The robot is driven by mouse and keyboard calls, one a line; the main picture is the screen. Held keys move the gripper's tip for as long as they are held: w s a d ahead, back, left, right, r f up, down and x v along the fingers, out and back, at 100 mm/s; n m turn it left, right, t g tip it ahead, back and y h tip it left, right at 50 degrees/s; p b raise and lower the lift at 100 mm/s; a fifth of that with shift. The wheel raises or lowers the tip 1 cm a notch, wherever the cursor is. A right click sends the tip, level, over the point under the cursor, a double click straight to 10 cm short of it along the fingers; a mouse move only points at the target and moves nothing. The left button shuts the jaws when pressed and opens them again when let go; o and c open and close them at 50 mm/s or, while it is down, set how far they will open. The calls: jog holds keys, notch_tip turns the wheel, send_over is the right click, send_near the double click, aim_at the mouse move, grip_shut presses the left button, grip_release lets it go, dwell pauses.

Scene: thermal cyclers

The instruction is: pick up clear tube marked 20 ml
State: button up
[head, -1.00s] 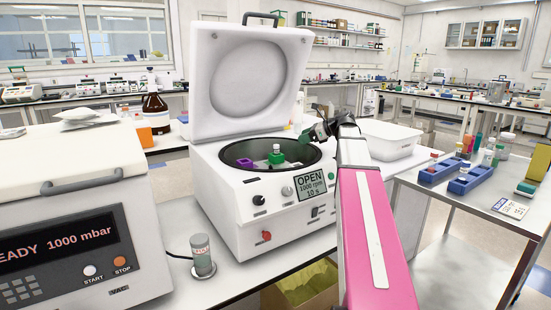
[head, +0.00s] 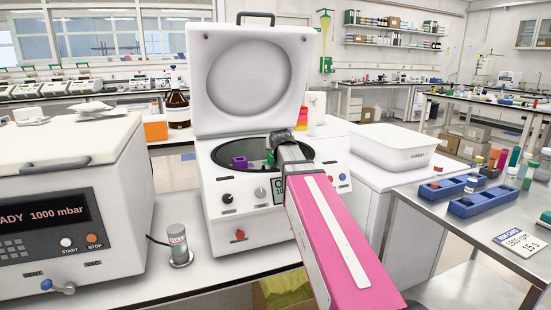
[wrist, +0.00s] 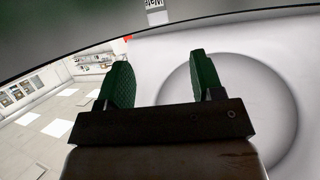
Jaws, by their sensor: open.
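The open centrifuge (head: 265,215) stands mid-bench with its lid (head: 250,70) raised. A purple holder (head: 239,162) shows in its bowl. My gripper reaches over the bowl from the right, its tip mostly hidden by my arm. In the wrist view my gripper (wrist: 162,80) is open, two green fingers apart with nothing between them. A small labelled item (wrist: 155,12) is at the top edge of the wrist view; its print is unclear. The white-capped tube seen earlier in the bowl is hidden behind my arm. I cannot read any 20 ml mark.
A vacuum oven (head: 70,205) stands left, with a small capped vessel (head: 179,245) beside it. A white tub (head: 395,146) is right of the centrifuge. Blue racks (head: 485,204) with a white-capped clear tube (head: 471,184) and coloured tubes stand on the metal cart.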

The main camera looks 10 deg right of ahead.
jog(key=shift+x, duration=5.45)
jog(key=shift+d, duration=0.15)
jog(key=shift+s, duration=0.1)
grip_shut()
